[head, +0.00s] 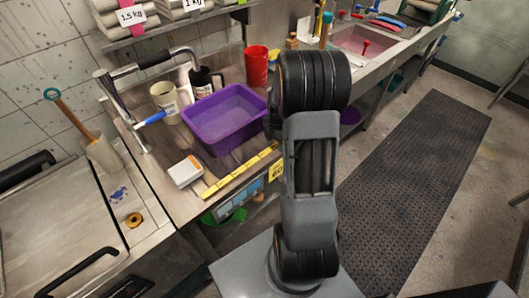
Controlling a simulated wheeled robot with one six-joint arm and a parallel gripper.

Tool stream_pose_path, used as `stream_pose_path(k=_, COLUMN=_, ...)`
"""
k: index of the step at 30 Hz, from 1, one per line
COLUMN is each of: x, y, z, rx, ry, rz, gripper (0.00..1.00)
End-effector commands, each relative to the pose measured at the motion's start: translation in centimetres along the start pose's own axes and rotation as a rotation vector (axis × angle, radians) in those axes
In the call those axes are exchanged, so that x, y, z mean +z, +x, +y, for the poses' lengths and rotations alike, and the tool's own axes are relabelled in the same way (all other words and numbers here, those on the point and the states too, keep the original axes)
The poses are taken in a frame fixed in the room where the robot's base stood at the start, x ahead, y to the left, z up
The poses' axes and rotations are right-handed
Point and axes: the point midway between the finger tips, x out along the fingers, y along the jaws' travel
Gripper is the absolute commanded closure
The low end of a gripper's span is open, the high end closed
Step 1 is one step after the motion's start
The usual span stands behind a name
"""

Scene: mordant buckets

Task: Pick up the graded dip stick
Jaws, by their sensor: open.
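A yellow stick with dark marks along it (238,172) lies slantwise near the front edge of the worktop, and looks like the graded dip stick. Its right end comes close to my arm in the picture. It lies in front of the purple basin and to the right of a small white and orange box (185,171). My arm stands upright in the middle of the head view, to the right of the stick. My gripper does not show.
The purple basin (222,118) holds liquid. A cream mug (164,99), a black mug (205,82) and a red cup (257,66) stand behind it. A metal tap (120,95) arches at the left. A dark floor mat (420,170) lies clear at the right.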

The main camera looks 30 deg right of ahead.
Motion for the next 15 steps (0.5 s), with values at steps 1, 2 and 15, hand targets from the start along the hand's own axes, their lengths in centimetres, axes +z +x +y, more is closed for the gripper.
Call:
stream_pose_path(k=1, x=-0.02, y=0.27, z=-0.02, rx=-0.001, ry=0.0, rz=0.001, gripper=0.47)
stream_pose_path(k=2, x=-0.02, y=0.37, z=-0.02, rx=-0.001, ry=0.0, rz=0.001, gripper=0.47)
stream_pose_path(k=15, x=-0.02, y=0.51, z=-0.01, rx=0.0, ry=0.0, rz=0.0, gripper=0.64)
